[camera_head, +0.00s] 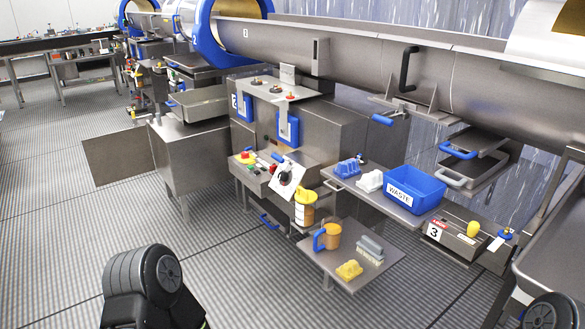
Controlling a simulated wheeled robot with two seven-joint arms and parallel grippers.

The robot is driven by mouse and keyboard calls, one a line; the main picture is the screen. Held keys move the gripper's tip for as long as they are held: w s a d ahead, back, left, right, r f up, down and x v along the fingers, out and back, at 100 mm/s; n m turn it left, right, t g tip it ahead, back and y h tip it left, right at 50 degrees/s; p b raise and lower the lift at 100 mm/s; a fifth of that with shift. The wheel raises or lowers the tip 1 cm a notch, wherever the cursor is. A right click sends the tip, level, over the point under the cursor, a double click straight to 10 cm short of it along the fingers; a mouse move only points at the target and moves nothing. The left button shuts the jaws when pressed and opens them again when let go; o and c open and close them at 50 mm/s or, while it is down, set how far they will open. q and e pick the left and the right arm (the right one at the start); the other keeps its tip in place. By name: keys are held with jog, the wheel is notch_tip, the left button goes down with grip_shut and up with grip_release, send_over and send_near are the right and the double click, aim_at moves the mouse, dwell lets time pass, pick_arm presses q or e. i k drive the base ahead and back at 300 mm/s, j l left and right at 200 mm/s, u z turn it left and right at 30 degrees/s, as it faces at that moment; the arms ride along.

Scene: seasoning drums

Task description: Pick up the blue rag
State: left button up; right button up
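The blue rag (347,168) is a small crumpled blue heap on the left part of a steel shelf (402,215) fixed to the machine. A white crumpled rag (369,181) lies just to its right. Neither of my grippers is in view. Only dark rounded links of my arms show, at the bottom left and the bottom right corner. Nothing touches the blue rag.
A blue bin (415,190) marked WASTE stands right of the rags. A lower steel shelf (330,280) holds an orange jug with a blue handle (327,237), a brush (370,249) and a yellow lump (349,270). A yellow-lidded container (304,208) hangs left. Floor before the shelves is clear.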

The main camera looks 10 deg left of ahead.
aim_at(346, 169)
jog(key=i+z, duration=0.1)
jog(key=z, duration=0.25)
jog(key=j+z, duration=0.1)
jog(key=z, duration=0.25)
jog(key=i+j+z, duration=0.1)
jog(key=z, duration=0.25)
jog(key=i+j+z, duration=0.15)
jog(key=j, duration=0.2)
jog(key=i+j+z, duration=0.3)
jog(key=j, duration=0.4)
jog(key=i+j+z, duration=0.15)
jog(key=j, duration=0.25)
jog(key=i, duration=0.05)
